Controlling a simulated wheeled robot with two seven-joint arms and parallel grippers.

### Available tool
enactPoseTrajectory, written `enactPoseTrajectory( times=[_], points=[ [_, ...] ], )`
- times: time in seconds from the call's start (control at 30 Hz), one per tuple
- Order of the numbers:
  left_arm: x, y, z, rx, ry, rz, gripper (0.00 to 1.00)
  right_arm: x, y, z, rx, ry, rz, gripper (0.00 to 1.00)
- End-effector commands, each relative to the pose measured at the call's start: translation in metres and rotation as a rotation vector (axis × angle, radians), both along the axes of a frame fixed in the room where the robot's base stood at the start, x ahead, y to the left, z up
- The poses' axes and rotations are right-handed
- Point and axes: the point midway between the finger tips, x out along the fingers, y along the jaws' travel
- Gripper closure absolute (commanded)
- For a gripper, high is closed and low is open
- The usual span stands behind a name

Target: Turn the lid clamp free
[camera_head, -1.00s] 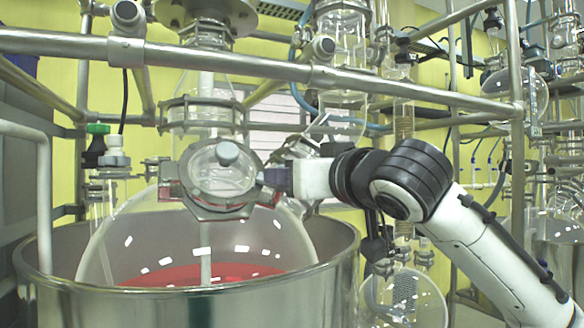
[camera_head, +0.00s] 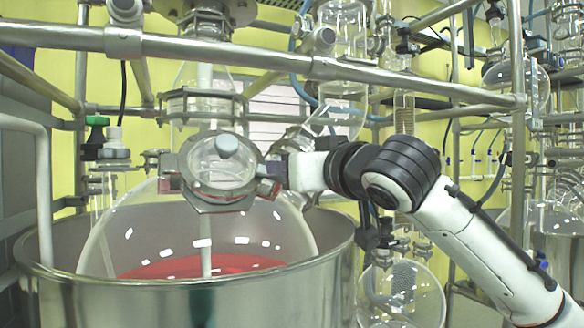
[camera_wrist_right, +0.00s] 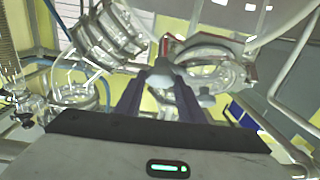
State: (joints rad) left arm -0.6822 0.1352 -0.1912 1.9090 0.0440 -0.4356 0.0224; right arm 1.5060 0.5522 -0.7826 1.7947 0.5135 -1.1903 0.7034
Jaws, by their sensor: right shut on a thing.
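The glass reactor (camera_head: 105,240) holds red liquid and sits in a large steel vessel. A round glass lid (camera_head: 222,170) closes the port at its front. The lid clamp (camera_head: 215,205), a grey metal ring with reddish parts, surrounds the lid; in the right wrist view the clamp (camera_wrist_right: 235,72) is ahead of the fingers. My right gripper (camera_head: 270,172) is at the clamp's right side. In the right wrist view its dark fingers (camera_wrist_right: 161,82) are shut on a grey knob-like part of the clamp (camera_wrist_right: 163,66). The exact contact is partly hidden. My left gripper is out of view.
A steel pipe (camera_head: 410,92) crosses in front above the lid. The steel vessel's rim (camera_head: 190,285) lies below my right gripper. Glass tubing and a round flask (camera_head: 405,290) stand near my right forearm.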

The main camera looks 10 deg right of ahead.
Motion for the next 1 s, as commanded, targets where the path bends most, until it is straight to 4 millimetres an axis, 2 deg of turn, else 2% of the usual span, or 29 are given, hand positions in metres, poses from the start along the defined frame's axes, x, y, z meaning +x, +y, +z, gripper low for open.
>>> enactPoseTrajectory(
  times=[0.27,1.0],
  points=[
    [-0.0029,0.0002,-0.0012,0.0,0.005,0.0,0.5,0.0009,-0.0032,0.0,-0.109,-0.021,0.095,0.87],
    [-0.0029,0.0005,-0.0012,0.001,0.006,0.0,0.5,0.0052,-0.0088,0.0058,-0.622,-0.122,0.543,0.87]
  ],
)
